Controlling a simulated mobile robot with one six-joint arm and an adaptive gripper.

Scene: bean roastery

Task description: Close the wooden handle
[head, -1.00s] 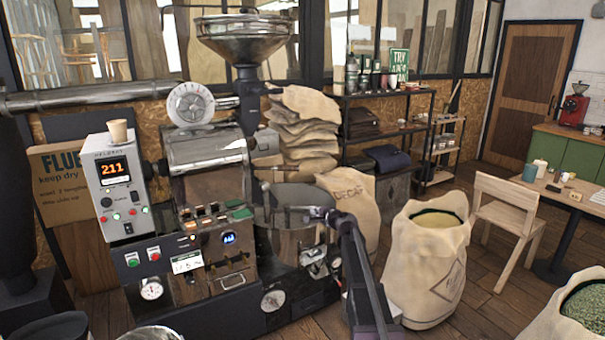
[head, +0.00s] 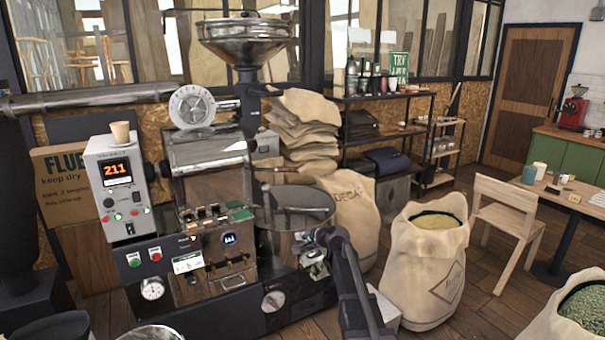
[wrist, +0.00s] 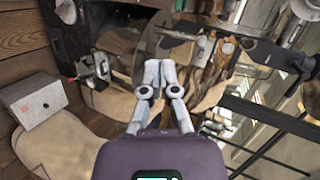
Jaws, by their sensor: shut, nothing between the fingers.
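My gripper (head: 322,238) is shut and empty, at the right side of the roaster's round cooling bin (head: 290,208). In the wrist view the closed fingers (wrist: 160,66) point towards the bin and the roaster front. A thin brown upright handle (head: 266,200) seems to stand at the bin's left edge, by the roaster face, left of my gripper and apart from it. I cannot tell for sure that it is the wooden handle. The roaster body (head: 210,160) is behind. Metal fittings (head: 314,258) below the gripper are partly hidden by it.
A burlap decaf sack (head: 352,205) stands behind my arm, and an open bean sack (head: 430,262) stands to its right. A pale box (wrist: 32,103) is on the floor by the bin. A chair (head: 510,215) and open floor lie further right.

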